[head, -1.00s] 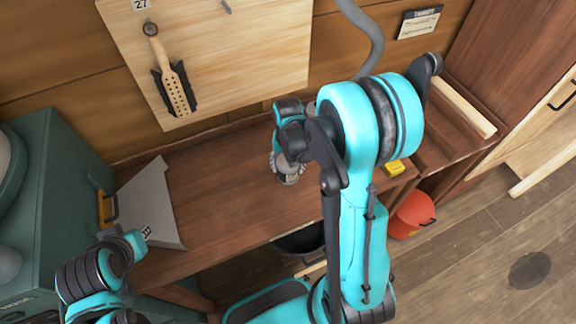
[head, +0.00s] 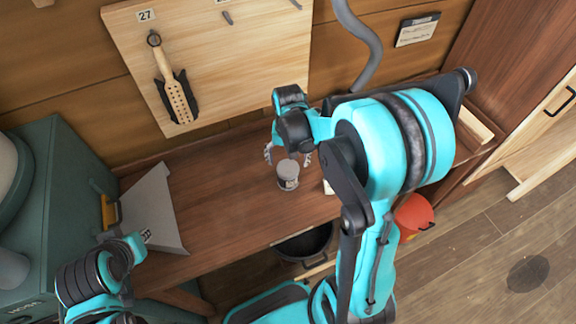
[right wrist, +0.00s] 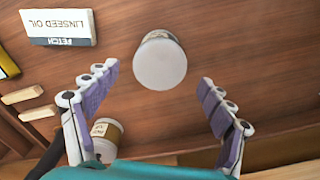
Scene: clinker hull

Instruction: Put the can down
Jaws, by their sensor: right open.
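The can (head: 288,175), pale grey with a label, stands upright on the wooden workbench (head: 225,205). In the right wrist view the can (right wrist: 160,62) shows its pale round end, beyond and between the fingertips, with a gap on both sides. My right gripper (head: 288,156) is open and empty, with its fingers just behind the can in the head view.
A second labelled can (right wrist: 106,130) and a linseed oil label block (right wrist: 58,27) show in the right wrist view. A grey angled sheet-like piece (head: 155,210) is at the bench's left. An orange bucket (head: 414,214) stands on the floor. Bench left of the can is clear.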

